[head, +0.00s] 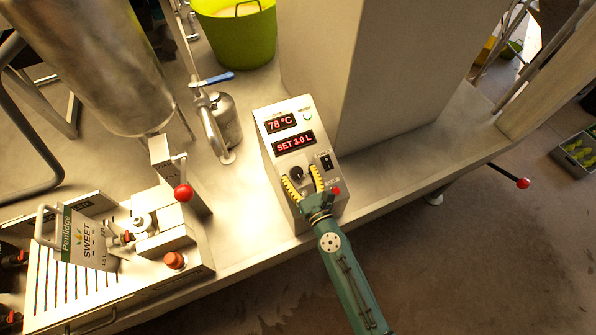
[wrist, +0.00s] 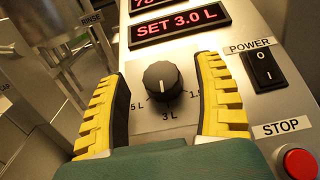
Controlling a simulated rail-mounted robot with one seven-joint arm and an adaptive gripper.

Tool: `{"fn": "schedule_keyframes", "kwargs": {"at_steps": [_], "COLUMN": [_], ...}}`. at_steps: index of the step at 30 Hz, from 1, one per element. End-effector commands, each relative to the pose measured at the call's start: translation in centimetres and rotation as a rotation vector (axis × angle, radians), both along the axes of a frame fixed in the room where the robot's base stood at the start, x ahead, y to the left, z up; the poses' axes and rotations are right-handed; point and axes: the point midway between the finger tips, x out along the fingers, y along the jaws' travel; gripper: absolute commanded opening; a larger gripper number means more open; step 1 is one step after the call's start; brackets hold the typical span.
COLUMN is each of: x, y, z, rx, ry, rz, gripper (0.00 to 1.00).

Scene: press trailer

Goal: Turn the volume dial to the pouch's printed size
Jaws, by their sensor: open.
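The volume dial (wrist: 162,80) is a black knob with a white mark, ringed by 5 L, 3 L and 1.5 labels. The mark appears to point down towards 3 L. It also shows in the head view (head: 296,173). The lower display (wrist: 178,27) reads SET 3.0 L. My gripper (wrist: 160,68) is open, its yellow-ridged fingers on either side of the dial with gaps visible. In the head view my gripper (head: 302,178) is over the control box (head: 272,160). The pouch (head: 83,240), at left, is white and green, printed SWEET; its small size print looks like 1.5 L.
A black power switch (wrist: 264,68) and red stop button (wrist: 299,163) sit right of the dial. The filler's red-knobbed lever (head: 183,192) is left of the box. A tall beige cabinet (head: 385,70) stands behind. Bare counter lies between filler and box.

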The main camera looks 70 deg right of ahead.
Motion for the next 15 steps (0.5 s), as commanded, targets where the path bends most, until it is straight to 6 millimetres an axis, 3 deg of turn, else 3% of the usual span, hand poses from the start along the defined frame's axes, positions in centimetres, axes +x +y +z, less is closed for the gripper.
{"fn": "schedule_keyframes", "kwargs": {"at_steps": [11, 15], "x": [0.60, 0.59], "y": [-0.60, -0.60], "z": [-0.05, -0.04], "rx": [0.000, 0.000], "ry": [0.001, 0.001], "rz": [0.000, 0.000], "gripper": [0.67, 0.40]}}
